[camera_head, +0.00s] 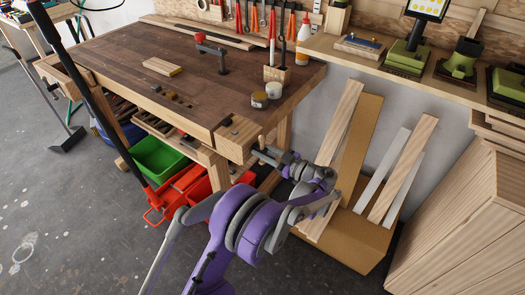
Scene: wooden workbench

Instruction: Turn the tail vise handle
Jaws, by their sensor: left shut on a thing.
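The tail vise (238,130) is the pale wooden block at the near right corner of the workbench (140,65). Its handle (262,143) is a small wooden bar standing out from the vise's end. My left gripper (267,153) is at the handle, shut on it. The fingers and wrist hide part of the handle and the vise screw. My purple left arm reaches up to it from the bottom of the picture. My right gripper is out of view.
Wooden boards (340,125) lean against the wall just right of the gripper. Red crates (178,192) and a green bin (157,158) sit under the bench. Open floor is at the lower left.

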